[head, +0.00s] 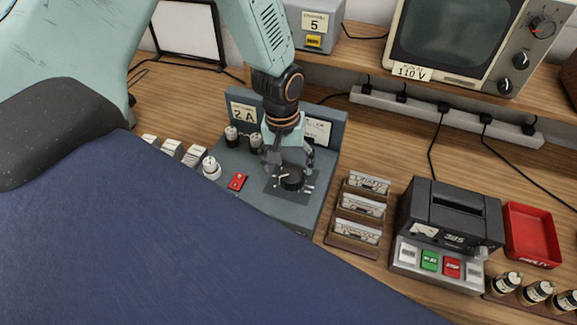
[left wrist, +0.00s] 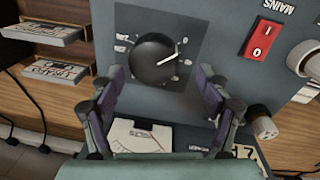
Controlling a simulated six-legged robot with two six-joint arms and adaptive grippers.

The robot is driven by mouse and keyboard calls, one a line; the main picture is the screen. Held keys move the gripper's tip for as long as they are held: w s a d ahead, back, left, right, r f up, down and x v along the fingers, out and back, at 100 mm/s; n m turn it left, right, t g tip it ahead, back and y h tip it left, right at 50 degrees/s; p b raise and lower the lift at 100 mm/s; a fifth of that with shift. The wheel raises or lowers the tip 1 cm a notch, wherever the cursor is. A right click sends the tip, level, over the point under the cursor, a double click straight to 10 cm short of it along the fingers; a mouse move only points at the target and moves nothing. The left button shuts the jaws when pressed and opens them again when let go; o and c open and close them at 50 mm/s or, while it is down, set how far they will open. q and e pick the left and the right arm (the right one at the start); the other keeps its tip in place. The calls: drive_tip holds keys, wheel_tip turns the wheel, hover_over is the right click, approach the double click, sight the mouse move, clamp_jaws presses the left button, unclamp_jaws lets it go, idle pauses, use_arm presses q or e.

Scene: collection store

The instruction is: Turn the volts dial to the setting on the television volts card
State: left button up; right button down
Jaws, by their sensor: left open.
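The volts dial (head: 291,181) is a round black knob on a dark plate of the grey-blue power unit (head: 328,180). In the left wrist view the dial (left wrist: 153,61) shows a white pointer line aimed right and slightly up; most scale labels are too small to read. The volts card (head: 411,72) on the television (head: 447,40) reads 110 V. My left gripper (head: 289,160) is above the dial, pointing down. In the left wrist view its open fingers (left wrist: 160,92) stand apart, at either side of the dial's near edge, with nothing between them. My right gripper is not in view.
On the unit are a red switch (head: 237,181), white-topped knobs and a card reading 2 A (head: 243,113). A power strip (head: 446,116) runs behind.

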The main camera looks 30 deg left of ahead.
use_arm(q)
drive_tip(key=shift+d+f, duration=0.65)
drive_tip(key=shift+d, duration=0.05)
drive_tip(key=shift+a+f, duration=0.1)
drive_tip(key=shift+a, duration=0.2)
drive_tip(key=shift+c, duration=0.4)
drive_tip(key=shift+a, duration=0.1)
drive_tip(key=shift+c, duration=0.7)
drive_tip(key=shift+d, duration=0.3)
drive_tip(key=c, duration=0.4)
drive_tip(key=shift+a, duration=0.1)
drive_tip(key=c, duration=0.5)
drive_tip(key=shift+c, duration=0.2)
drive_tip(key=shift+m, duration=0.3)
